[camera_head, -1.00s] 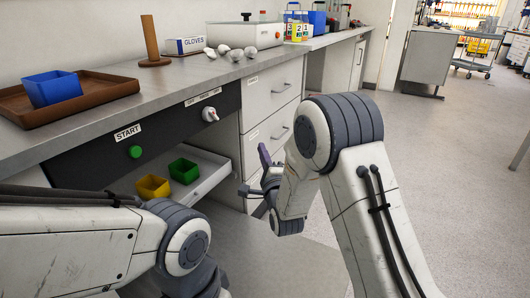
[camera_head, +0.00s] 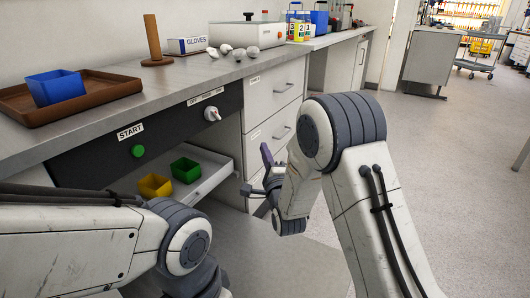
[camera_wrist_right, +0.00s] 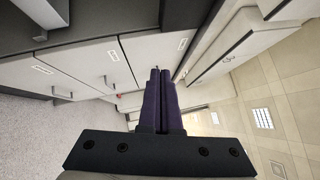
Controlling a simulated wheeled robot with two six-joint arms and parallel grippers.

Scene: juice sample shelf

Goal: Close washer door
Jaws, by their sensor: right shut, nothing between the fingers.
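The washer is built in under the counter, with a black control panel (camera_head: 80,168) that bears a green START button (camera_head: 138,151) and a white knob (camera_head: 212,114). Its door (camera_head: 275,262) appears to be the grey flat panel lowered below the opening, partly hidden by my arms. A pulled-out white tray (camera_head: 213,181) holds a yellow bin (camera_head: 154,186) and a green bin (camera_head: 185,170). My right gripper (camera_head: 267,155) is to the right of the tray, before the drawers. Its purple fingers are shut and empty in the right wrist view (camera_wrist_right: 159,85). My left gripper is hidden.
Drawers (camera_head: 272,92) with handles stand right of the washer. Open floor (camera_head: 450,170) lies to the right.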

